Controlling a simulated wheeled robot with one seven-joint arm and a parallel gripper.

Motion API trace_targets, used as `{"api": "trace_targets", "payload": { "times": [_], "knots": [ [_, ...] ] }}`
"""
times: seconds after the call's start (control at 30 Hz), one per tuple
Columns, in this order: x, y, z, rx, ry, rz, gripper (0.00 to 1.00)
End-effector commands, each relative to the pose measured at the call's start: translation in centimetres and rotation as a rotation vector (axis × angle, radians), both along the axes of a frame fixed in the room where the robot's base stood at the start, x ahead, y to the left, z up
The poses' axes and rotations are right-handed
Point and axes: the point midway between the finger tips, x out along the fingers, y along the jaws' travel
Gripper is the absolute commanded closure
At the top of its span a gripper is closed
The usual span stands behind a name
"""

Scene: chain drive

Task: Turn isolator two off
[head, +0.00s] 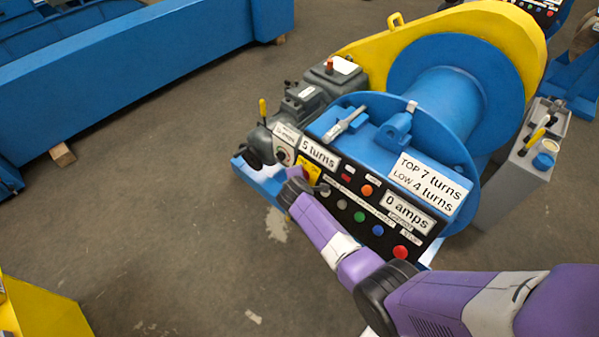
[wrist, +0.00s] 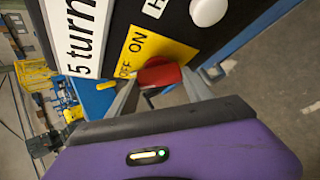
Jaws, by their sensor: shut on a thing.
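A red rotary knob (wrist: 158,72) sits on a yellow plate (wrist: 160,48) marked OFF and ON in the wrist view. My gripper (wrist: 160,88) has one finger on each side of the knob and is shut on it. In the head view my gripper (head: 299,181) is at the left part of the black control panel (head: 336,190), over the yellow plate (head: 310,166). It hides most of the knob there. No isolator number is readable on the plate, and I cannot tell exactly where the knob points.
The panel is on a blue winch drum (head: 440,85) with a yellow guard (head: 500,25). Coloured buttons and a "5 turns" label (head: 320,153) are close to my gripper. A grey motor (head: 300,105) stands to the left. The floor (head: 150,190) left of it is clear.

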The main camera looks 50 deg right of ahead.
Motion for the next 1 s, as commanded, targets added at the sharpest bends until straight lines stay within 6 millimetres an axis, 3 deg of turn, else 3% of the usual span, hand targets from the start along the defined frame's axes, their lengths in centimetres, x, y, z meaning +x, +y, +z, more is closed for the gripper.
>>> {"api": "trace_targets", "payload": {
  "times": [0.77,0.8,0.9,1.0],
  "knots": [
    [0.01,0.05,-0.09,-0.003,0.102,0.051,0.81],
    [0.01,0.05,-0.09,-0.003,0.102,0.051,0.39],
    [0.02,0.03,-0.07,-0.003,0.102,0.051,0.19],
    [0.04,0.01,-0.04,-0.003,0.101,0.05,0.19]
  ]
}}
